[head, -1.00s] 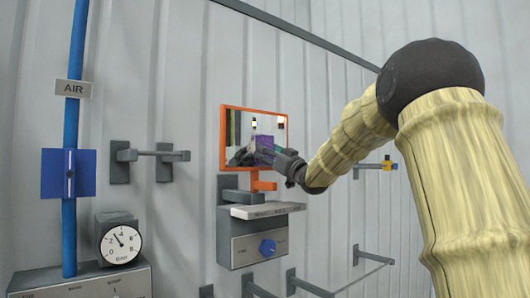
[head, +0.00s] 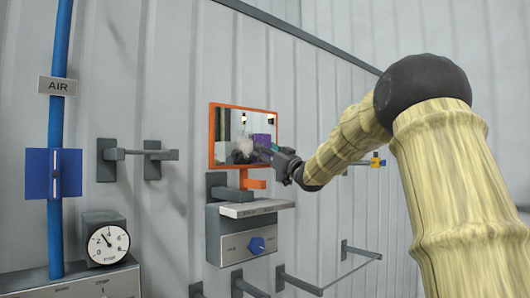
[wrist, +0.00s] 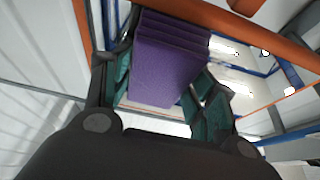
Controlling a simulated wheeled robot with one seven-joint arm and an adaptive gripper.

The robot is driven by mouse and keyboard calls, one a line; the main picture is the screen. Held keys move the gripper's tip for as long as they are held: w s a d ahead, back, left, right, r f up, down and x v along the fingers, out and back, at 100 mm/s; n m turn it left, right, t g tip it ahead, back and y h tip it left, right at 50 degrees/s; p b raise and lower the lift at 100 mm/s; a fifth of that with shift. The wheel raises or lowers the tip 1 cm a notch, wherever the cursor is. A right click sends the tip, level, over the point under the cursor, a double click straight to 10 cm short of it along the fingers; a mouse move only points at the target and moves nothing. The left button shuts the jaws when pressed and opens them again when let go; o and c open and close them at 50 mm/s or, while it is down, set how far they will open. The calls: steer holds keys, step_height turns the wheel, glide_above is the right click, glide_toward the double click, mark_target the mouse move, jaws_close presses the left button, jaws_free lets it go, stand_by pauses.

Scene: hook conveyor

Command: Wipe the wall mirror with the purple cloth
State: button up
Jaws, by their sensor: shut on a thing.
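The wall mirror (head: 228,128) has an orange frame and hangs on the ribbed wall in the middle of the head view. My gripper (head: 268,152) is at its lower right part, close to the glass. In the wrist view my gripper (wrist: 160,90) is shut on the folded purple cloth (wrist: 168,62), which sticks out beyond the teal finger pads toward the mirror. A purple patch shows in the glass in the head view; I cannot tell cloth from reflection there. Whether the cloth touches the glass is also unclear. A pale, greyish area shows on the glass left of my gripper.
Wall rails stand left (head: 150,154) and lower right (head: 362,252). A blue pipe (head: 57,120) and a gauge (head: 108,244) are at far left.

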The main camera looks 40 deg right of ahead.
mark_target(237, 139)
steer(key=shift+a, duration=0.2)
steer(key=shift+s+a+b, duration=0.1)
steer(key=shift+a+b, duration=0.75)
steer(key=shift+a, duration=0.7)
steer(key=shift+a, duration=0.1)
steer(key=shift+s+a+b, duration=0.15)
steer(key=shift+a+b, duration=0.7)
steer(key=shift+a, duration=0.85)
steer(key=shift+s+a+b, duration=0.15)
steer(key=shift+a+b, duration=0.65)
steer(key=shift+a, duration=0.9)
steer(key=shift+r+p, duration=0.75)
steer(key=shift+r, duration=0.4)
steer(key=shift+d, duration=0.1)
steer(key=shift+d, duration=0.1)
steer(key=shift+w+d+p, duration=0.15)
steer(key=shift+d+p, duration=0.6)
steer(key=shift+d, duration=0.95)
steer(key=shift+w+d+p, duration=0.15)
steer(key=shift+d+p, duration=0.6)
steer(key=shift+d, duration=0.9)
steer(key=shift+w+d+p, duration=0.15)
steer(key=shift+d+p, duration=0.6)
steer(key=shift+d, duration=0.95)
steer(key=shift+f, duration=0.1)
